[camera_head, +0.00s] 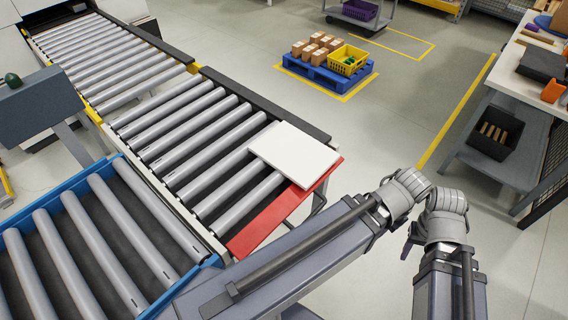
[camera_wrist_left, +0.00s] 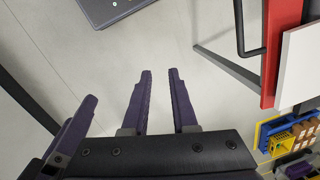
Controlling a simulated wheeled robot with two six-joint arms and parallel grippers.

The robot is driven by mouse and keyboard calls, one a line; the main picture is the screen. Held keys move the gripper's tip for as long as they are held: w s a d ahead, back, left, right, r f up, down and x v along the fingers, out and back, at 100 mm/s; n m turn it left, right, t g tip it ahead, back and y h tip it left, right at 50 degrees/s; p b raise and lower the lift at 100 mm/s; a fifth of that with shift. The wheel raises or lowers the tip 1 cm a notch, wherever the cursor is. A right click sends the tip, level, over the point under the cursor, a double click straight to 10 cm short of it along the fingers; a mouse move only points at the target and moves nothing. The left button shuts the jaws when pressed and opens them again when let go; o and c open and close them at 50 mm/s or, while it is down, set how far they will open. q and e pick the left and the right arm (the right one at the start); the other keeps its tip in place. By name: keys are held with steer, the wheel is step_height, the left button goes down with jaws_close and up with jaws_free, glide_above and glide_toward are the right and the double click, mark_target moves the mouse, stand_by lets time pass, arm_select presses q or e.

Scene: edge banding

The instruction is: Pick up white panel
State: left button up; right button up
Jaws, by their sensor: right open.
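The white panel (camera_head: 294,154) lies flat on the end of the roller conveyor, partly over a red strip (camera_head: 270,226). In the left wrist view the white panel (camera_wrist_left: 301,68) shows at the right edge, beside the red strip (camera_wrist_left: 282,50). My left gripper (camera_wrist_left: 160,72) has its two purple fingers apart with nothing between them, clear of the panel. Another purple finger shows to their left. My right gripper (camera_head: 410,240) is mostly hidden by my arm in the head view; a dark part shows right of the panel, apart from it. It is open.
Grey conveyor rollers (camera_head: 185,125) run to the back left, with a blue-framed roller bed (camera_head: 110,240) in front. A blue pallet (camera_head: 328,72) with boxes and a yellow crate (camera_head: 348,60) stands on the floor behind. A workbench (camera_head: 510,85) is at right. Floor between is clear.

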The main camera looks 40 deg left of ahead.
arm_select(q)
steer(key=w+a+f+y+b, duration=0.3)
steer(key=a+f+b, duration=0.1)
steer(key=f+b, duration=0.25)
steer(key=n+t+y+b, duration=0.1)
steer(key=t+y+b, duration=0.3)
steer(key=y+b, duration=1.5)
glide_toward(311, 159)
steer(key=d+r+h+b, duration=0.1)
steer(key=h+b, duration=0.1)
steer(key=d+r+h+b, duration=0.1)
steer(key=b, duration=0.1)
steer(key=s+d+r+h+b, duration=0.1)
steer(key=h, duration=0.1)
steer(key=shift+s+r+h+b, duration=0.1)
steer(key=shift+r+h+b, duration=0.2)
steer(key=shift+b, duration=0.1)
steer(key=shift+a, duration=0.15)
steer(key=shift+x, duration=5.85)
steer(key=shift+r, duration=0.1)
jaws_close()
